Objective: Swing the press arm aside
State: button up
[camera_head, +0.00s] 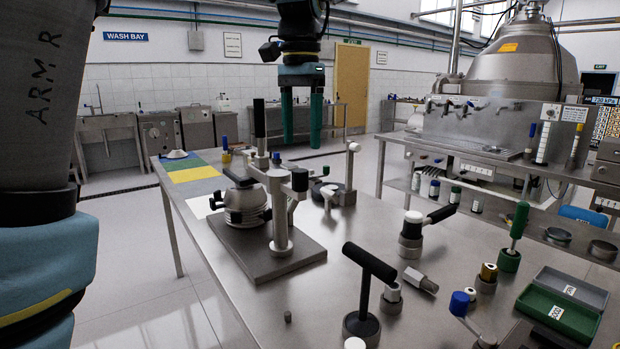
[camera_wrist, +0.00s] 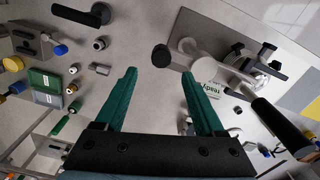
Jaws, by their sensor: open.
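The press arm (camera_head: 268,176) is a grey bar on an upright post (camera_head: 280,222), reaching over a round metal bowl (camera_head: 245,208) on a grey base plate. A tall black handle (camera_head: 259,118) stands at its far end, and a black knob (camera_head: 300,180) is at the post end. In the wrist view the press arm (camera_wrist: 214,66) lies right of the fingers, with its black handle (camera_wrist: 284,124) at lower right. My gripper (camera_head: 301,144) points down with its teal fingers apart and empty, above and apart from the press arm. It also shows in the wrist view (camera_wrist: 158,74).
A black T-handled tool (camera_head: 366,285), a green-handled tool (camera_head: 515,230) and a green box (camera_head: 558,315) stand on the table's right side. Coloured mats (camera_head: 195,174) lie at the far left.

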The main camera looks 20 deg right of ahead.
aim_at(301, 170)
notch_tip(301, 170, down, 8)
jog(key=shift+f+p, duration=0.1)
jog(key=shift+p, duration=0.2)
grip_shut()
dwell(0.6)
dwell(0.8)
